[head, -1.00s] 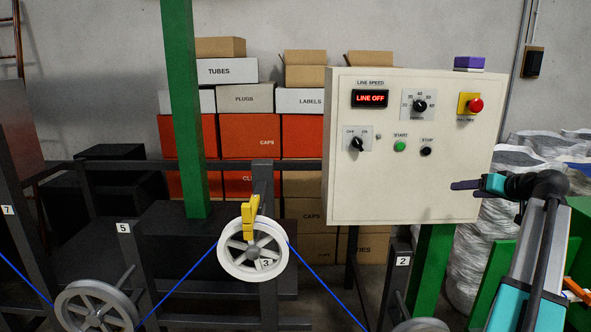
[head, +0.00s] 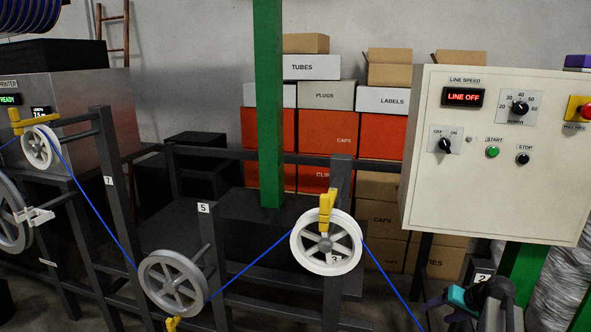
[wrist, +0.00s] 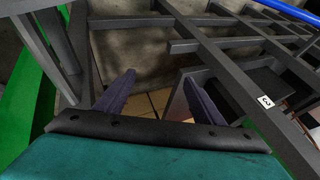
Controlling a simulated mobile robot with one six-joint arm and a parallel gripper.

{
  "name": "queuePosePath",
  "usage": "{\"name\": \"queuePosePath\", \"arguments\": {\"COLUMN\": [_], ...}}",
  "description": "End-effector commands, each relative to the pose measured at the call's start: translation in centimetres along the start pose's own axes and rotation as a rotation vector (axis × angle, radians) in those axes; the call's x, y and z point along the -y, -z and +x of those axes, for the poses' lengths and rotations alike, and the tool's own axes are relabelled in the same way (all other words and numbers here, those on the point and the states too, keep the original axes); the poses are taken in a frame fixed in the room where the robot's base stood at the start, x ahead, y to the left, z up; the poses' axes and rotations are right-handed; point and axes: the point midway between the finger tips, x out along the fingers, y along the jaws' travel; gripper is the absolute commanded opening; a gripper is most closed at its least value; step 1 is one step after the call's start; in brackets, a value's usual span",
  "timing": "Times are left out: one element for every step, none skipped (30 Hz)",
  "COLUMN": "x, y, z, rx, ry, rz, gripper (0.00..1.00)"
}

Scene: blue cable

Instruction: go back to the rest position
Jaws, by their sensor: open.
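My gripper (head: 447,306) is at the bottom right of the head view, below the control panel and left of the panel's green post. In the wrist view my gripper (wrist: 160,95) shows two dark purple fingers spread apart with nothing between them. Beyond them are the floor and dark frame bars. The blue cable (head: 262,263) runs over the white wheel (head: 326,243) at post 3 and under the grey wheel (head: 172,283). In the wrist view the cable (wrist: 290,12) crosses the top right corner, apart from the fingers.
The control panel (head: 492,190) reads LINE OFF and stands above my gripper. A green post (head: 269,110) rises mid-view. Dark frame bars (wrist: 225,22) lie near my gripper in the wrist view. Stacked boxes (head: 328,133) stand at the back wall.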

Motion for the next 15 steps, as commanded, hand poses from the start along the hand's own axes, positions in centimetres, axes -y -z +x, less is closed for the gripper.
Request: {"name": "queuePosePath", "arguments": {"x": [0.7,1.0,1.3,1.7,1.9,2.3,2.6,2.8,3.2,3.4,3.7,3.9,4.2,4.4,4.6], "y": [-2.0,-3.0,-4.4,-5.4,-6.5,-7.8,-8.9,-10.0,-11.5,-12.6,-13.7,-15.2,-16.4,-17.5,-19.0], "z": [2.0,3.0,4.2,5.2,6.1,7.2,8.1,8.9,9.9,10.7,11.4,12.3,13.0,13.7,14.5], "rx": [0.037,0.056,0.083,0.103,0.123,0.149,0.169,0.188,0.215,0.233,0.253,0.279,0.298,0.318,0.342], "ry": [-0.002,-0.005,-0.010,-0.013,-0.016,-0.022,-0.026,-0.030,-0.037,-0.041,-0.047,-0.054,-0.059,-0.066,-0.074], "rz": [-0.001,-0.001,-0.002,-0.003,-0.003,-0.005,-0.006,-0.008,-0.010,-0.012,-0.015,-0.018,-0.021,-0.024,-0.028], "gripper": [0.62,0.62,0.62,0.62,0.62,0.62,0.62,0.62,0.62,0.62,0.62,0.62,0.62,0.62,0.62]}}
